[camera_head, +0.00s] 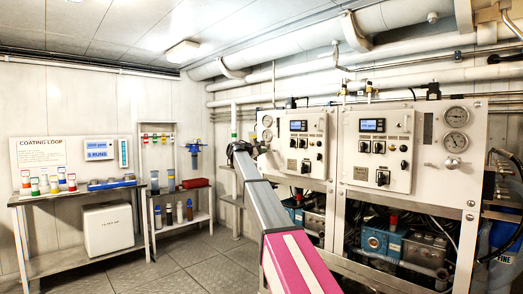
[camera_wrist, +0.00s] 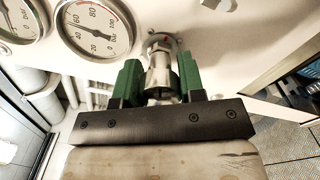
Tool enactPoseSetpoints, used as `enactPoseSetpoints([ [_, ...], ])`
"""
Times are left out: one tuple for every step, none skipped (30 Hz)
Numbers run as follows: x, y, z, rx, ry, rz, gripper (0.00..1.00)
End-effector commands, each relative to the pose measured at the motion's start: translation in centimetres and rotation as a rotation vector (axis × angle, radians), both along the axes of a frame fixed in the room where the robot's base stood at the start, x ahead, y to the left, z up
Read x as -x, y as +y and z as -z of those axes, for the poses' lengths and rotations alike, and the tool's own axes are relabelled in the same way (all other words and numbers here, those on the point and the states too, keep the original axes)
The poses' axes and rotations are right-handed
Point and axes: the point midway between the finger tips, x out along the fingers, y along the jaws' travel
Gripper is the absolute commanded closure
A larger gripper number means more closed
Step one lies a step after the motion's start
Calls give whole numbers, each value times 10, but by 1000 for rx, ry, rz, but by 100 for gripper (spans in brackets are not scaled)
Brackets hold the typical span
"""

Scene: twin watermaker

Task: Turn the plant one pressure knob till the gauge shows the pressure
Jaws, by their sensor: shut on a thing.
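In the wrist view my gripper (camera_wrist: 160,75) has its green fingers shut on a metal pressure knob (camera_wrist: 160,62), one finger on each side. A red mark shows near the knob's top. A round white pressure gauge (camera_wrist: 95,28) in bar sits just left of the knob. Its needle lies toward the dial's upper left; I cannot read the exact value. In the head view my gripper (camera_head: 241,149) is at the left edge of the left white panel (camera_head: 318,165), below that panel's two small gauges (camera_head: 267,128). The knob is hidden there.
A second gauge (camera_wrist: 18,18) is partly cut off in the wrist view. The right white panel (camera_head: 400,149) has its own gauges (camera_head: 456,130) and knob (camera_head: 452,163). Shelves with bottles (camera_head: 54,184) stand at the left. The floor (camera_head: 195,265) between is clear.

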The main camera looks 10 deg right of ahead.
Motion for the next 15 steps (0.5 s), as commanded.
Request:
enactPoseSetpoints([
  [1,0,0,-1,0,1,87],
  [1,0,0,-1,0,1,87],
  [1,0,1,-1,0,1,87],
  [1,0,1,-1,0,1,87],
  [1,0,1,-1,0,1,87],
  [1,0,1,-1,1,1,87],
  [1,0,1,-1,1,1,87],
  [1,0,1,-1,1,1,87],
  [1,0,1,-1,1,1,60],
  [1,0,1,-1,1,1,50],
  [1,0,1,-1,1,1,41],
  [1,0,1,-1,1,1,38],
  [1,0,1,-1,1,1,38],
  [1,0,1,0,1,1,38],
  [1,0,0,0,1,1,38],
])
